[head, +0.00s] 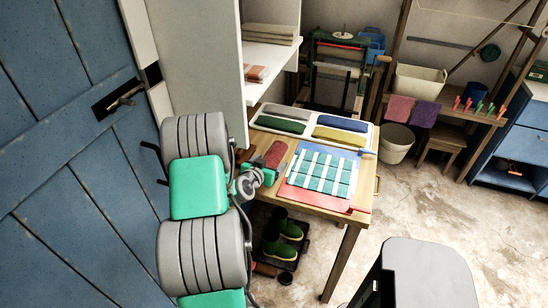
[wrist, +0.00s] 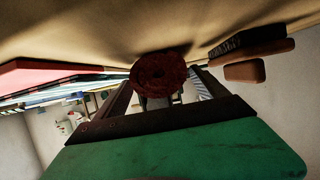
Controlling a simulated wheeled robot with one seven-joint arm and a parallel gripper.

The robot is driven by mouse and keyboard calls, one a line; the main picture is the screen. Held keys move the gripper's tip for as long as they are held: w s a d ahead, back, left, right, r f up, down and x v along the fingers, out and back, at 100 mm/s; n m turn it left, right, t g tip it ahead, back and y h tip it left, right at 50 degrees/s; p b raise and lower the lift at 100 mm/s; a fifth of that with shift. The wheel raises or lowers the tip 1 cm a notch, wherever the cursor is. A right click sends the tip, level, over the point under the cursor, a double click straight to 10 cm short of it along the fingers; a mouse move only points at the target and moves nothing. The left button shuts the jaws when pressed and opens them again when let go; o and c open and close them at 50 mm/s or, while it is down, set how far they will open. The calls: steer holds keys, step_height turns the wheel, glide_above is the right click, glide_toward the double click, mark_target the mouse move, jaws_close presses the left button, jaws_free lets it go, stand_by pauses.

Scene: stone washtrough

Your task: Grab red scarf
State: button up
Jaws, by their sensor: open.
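The red scarf (head: 276,154) is a rolled, dark red bundle on the left part of the wooden table. In the wrist view its round rolled end (wrist: 160,74) faces me and sits between the tips of my fingers. My gripper (head: 264,174) is low over the table's left edge, just in front of the scarf's near end. The jaws are open, with one finger on each side of the roll in the wrist view (wrist: 165,84). Whether either finger touches the cloth cannot be told. The far end of the roll is hidden in the wrist view.
A white tray (head: 314,120) with several rolled cloths stands behind the scarf. A teal-and-white checked cloth (head: 322,172) lies to its right. A dark brush (wrist: 252,46) and a brown block (wrist: 244,71) lie beside the roll. A white cabinet (head: 208,60) stands close behind my arm.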

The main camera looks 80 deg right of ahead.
steer(key=x, duration=0.3)
steer(key=shift+w+d+f, duration=0.1)
steer(key=shift+w+d, duration=0.05)
steer(key=shift+d, duration=0.05)
steer(key=c, duration=1.7)
